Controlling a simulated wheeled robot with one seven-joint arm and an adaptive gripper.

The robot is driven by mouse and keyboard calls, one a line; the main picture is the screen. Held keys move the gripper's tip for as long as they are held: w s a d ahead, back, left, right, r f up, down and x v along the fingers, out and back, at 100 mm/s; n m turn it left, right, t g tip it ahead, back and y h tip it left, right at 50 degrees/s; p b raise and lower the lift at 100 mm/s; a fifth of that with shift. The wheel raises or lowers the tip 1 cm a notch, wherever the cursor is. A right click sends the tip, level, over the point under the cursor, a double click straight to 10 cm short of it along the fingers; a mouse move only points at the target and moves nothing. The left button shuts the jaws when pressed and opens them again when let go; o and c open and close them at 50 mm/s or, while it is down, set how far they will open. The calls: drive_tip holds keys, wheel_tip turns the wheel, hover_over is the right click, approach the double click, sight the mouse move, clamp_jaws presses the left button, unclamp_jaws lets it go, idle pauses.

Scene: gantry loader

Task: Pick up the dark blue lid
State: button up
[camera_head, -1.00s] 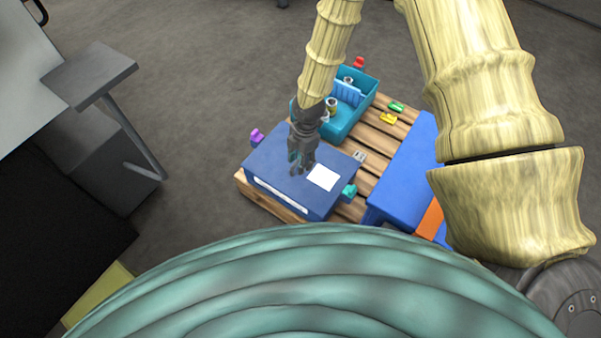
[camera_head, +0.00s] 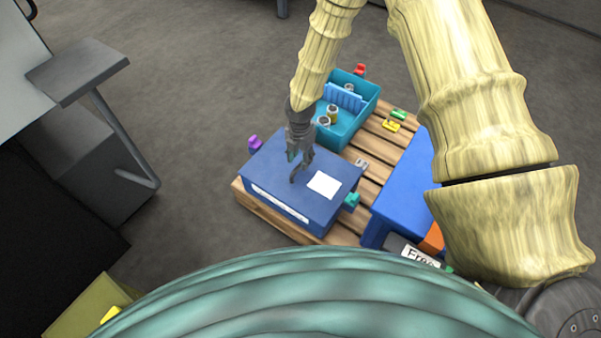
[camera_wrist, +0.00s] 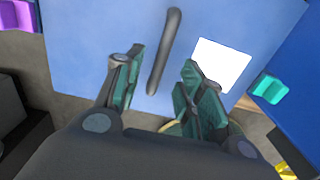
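The dark blue lid (camera_head: 279,172) lies flat on top of a blue box on the pallet, with a white label (camera_head: 323,184) on it. In the wrist view the lid (camera_wrist: 90,40) fills much of the upper picture, with a dark bar handle (camera_wrist: 164,50). My gripper (camera_head: 298,165) is over the lid near its middle. In the wrist view my gripper (camera_wrist: 160,75) is open and empty, its two teal-padded fingers apart. The handle's near end shows between the fingers, and its far end reaches beyond them. Whether the fingertips touch the lid cannot be told.
A teal bin (camera_head: 345,125) with jars stands behind the box on the wooden pallet (camera_head: 374,170). A blue box (camera_head: 405,185) with an orange strip stands to the right. Purple (camera_head: 255,142) and teal clips (camera_head: 352,200) sit at the lid's edges. A grey stand is at left.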

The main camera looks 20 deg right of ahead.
drive_tip(key=f+b, duration=0.1)
drive_tip(key=f, duration=0.1)
drive_tip(key=f+b, duration=0.1)
drive_tip(key=f, duration=0.2)
drive_tip(key=shift+w+d, duration=0.2)
clamp_jaws()
